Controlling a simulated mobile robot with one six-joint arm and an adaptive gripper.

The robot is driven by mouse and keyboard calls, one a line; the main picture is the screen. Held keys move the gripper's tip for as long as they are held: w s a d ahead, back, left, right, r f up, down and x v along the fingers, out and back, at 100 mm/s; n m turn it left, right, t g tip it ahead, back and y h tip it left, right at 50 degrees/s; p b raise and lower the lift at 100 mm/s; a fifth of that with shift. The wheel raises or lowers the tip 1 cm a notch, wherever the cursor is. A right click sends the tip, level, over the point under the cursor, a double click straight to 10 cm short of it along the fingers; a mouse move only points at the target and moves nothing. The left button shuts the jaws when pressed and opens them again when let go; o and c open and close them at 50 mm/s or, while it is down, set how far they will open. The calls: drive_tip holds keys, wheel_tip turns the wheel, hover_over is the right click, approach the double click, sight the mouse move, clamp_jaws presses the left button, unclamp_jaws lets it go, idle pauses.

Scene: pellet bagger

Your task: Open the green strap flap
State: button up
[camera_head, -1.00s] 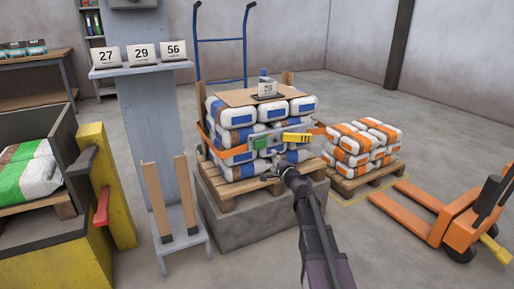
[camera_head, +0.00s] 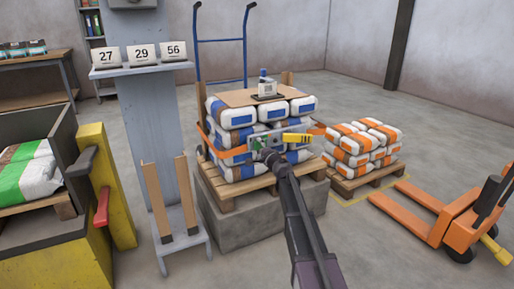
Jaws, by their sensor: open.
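The green strap flap (camera_head: 256,143) is on the left part of a grey buckle plate (camera_head: 275,136) on the front of the strapped bag stack. Only part of the green shows, because my gripper covers some of it. My gripper (camera_head: 266,152) is open at the flap, at the lower left of the plate. Whether its fingers touch the flap is too small to tell. A yellow handle (camera_head: 298,138) sticks out at the plate's right end. An orange strap (camera_head: 235,152) runs around the stack at plate height.
White and blue bags (camera_head: 238,115) stand on a wooden pallet (camera_head: 235,190) over a grey block. An orange bag stack (camera_head: 365,140) and an orange pallet jack (camera_head: 470,215) are at the right. A grey post (camera_head: 150,120) stands left. Floor in front is clear.

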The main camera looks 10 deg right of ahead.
drive_tip(key=shift+x, duration=0.9)
drive_tip(key=c, duration=1.2)
